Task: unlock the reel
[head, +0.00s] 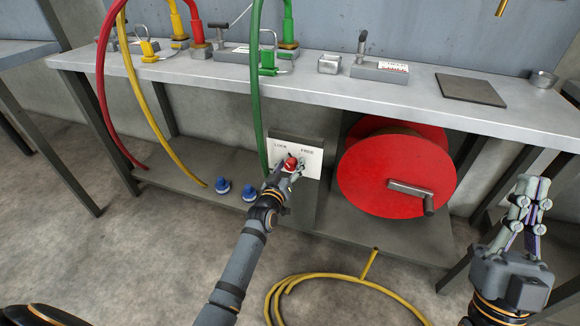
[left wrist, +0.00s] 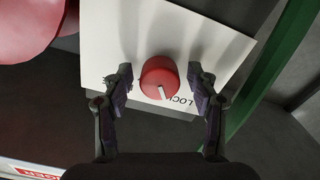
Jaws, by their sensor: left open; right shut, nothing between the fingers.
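A red flanged reel (head: 395,165) with a grey crank handle (head: 412,190) stands on the lower shelf under the workbench. Left of it, a white panel (head: 313,160) is marked LOCK on the left and FREE on the right. A red knob (head: 290,163) with a white pointer line sits on the panel; it also shows in the left wrist view (left wrist: 159,77). My left gripper (left wrist: 161,80) is open, with one finger on each side of the knob, and small gaps show between. My right gripper (head: 532,185) is shut and empty at the right, away from the reel.
Green (head: 256,90), yellow (head: 140,90) and red (head: 103,80) hoses hang from the workbench (head: 300,82). Blue caps (head: 222,185) lie on the lower shelf. A coiled yellow hose (head: 335,282) lies on the floor in front. A dark square plate (head: 470,89) lies on the bench.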

